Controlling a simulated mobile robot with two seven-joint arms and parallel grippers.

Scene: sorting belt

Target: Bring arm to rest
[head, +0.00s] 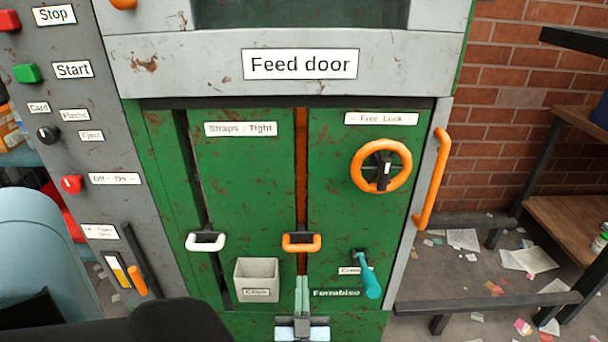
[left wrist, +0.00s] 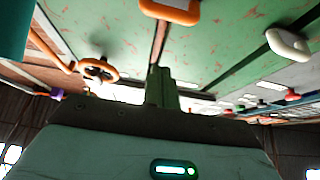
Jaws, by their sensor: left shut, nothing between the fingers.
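My left gripper (head: 302,283) is at the bottom centre of the head view, in front of the green double doors (head: 245,185). Its two slim fingers are together with nothing between them. They point up, below the orange handle (head: 302,243). In the left wrist view the shut fingers (left wrist: 162,80) show in the middle, with the orange handle (left wrist: 172,10) above them and apart. A dark arm link of mine fills the lower left of the head view. My right gripper is not in view.
A grey clips bin (head: 256,278) is left of the gripper and a teal crank handle (head: 371,283) right of it. A white handle (head: 205,241), an orange wheel (head: 381,165) and an orange bar (head: 432,180) stick out. Paper scraps litter the floor at right.

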